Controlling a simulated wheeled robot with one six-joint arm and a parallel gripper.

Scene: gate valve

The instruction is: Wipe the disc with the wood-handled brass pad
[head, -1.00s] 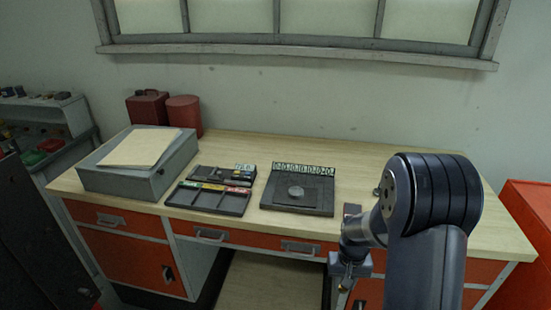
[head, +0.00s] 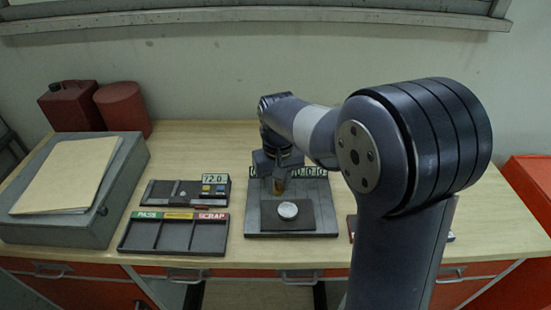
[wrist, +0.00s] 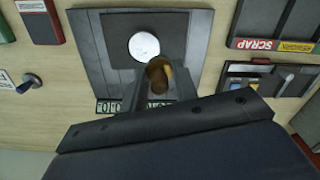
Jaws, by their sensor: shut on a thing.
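The pale round disc (head: 288,211) lies on a dark square pad of the black fixture plate (head: 258,222). My gripper (head: 278,184) is above the back part of the plate, behind the disc in the head view. It is shut on the wood-handled brass pad (head: 277,188). The brown wooden handle (wrist: 158,76) shows between the fingers in the wrist view, beside the disc. The pad's lower face is hidden, and I cannot tell whether it touches the plate.
A tray marked PASS and SCRAP (head: 172,234) and a smaller gauge tray (head: 185,193) lie left of the plate. A grey case (head: 110,200) with a folder is further left. A red-topped block (wrist: 40,20) and a small lever (wrist: 31,82) show in the wrist view.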

